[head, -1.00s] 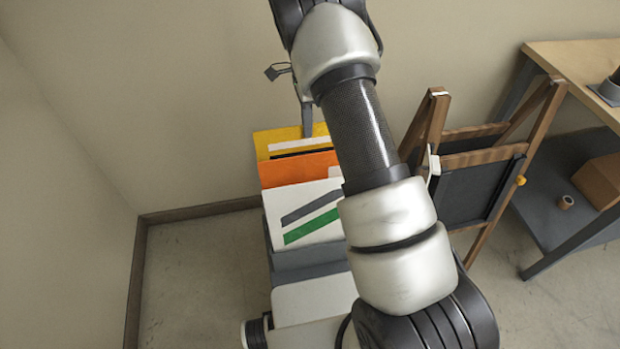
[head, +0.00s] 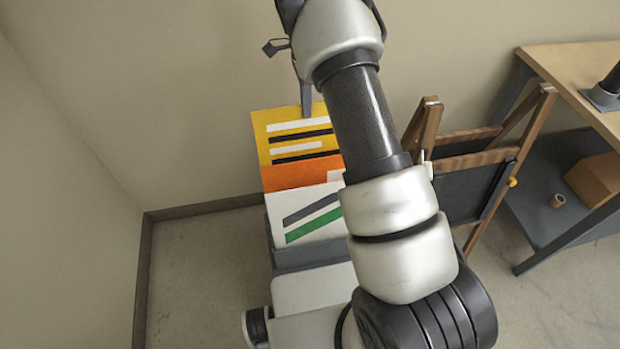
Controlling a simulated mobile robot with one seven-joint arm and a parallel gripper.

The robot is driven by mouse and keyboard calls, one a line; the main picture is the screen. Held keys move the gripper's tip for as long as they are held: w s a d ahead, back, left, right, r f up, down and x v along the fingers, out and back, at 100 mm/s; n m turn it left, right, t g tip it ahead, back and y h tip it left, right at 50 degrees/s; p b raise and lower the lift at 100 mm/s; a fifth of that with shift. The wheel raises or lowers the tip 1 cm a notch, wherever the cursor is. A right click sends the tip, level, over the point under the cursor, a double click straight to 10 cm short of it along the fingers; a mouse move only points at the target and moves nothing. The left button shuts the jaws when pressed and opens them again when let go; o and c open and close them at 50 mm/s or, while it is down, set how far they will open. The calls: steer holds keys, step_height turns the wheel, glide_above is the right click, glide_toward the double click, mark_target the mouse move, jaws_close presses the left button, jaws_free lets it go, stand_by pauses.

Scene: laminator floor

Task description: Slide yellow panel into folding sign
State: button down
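The yellow panel (head: 262,128), with white and black bars, stands upright at the back of a row of panels, its upper part well above the orange one. My gripper (head: 306,110) is at its top edge; one dark finger shows in front of the panel, and the panel has risen with it, so it is shut on it. The other finger is hidden. The folding sign (head: 483,157) is a wooden A-frame with a dark board and a yellow knob, standing open at the right.
An orange panel (head: 290,176) and a white panel (head: 300,205) with grey and green stripes stand in front, in a grey holder (head: 310,254). A workbench (head: 570,65) is at the right, with a brown box (head: 598,182) on its lower shelf. Walls are behind and left.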

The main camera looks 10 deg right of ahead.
steer(key=r+p, duration=0.1)
steer(key=r, duration=0.2)
steer(key=r+p, duration=0.1)
steer(key=shift+w+r+p, duration=0.25)
steer(key=shift+r+p, duration=0.1)
steer(key=shift+a, duration=0.1)
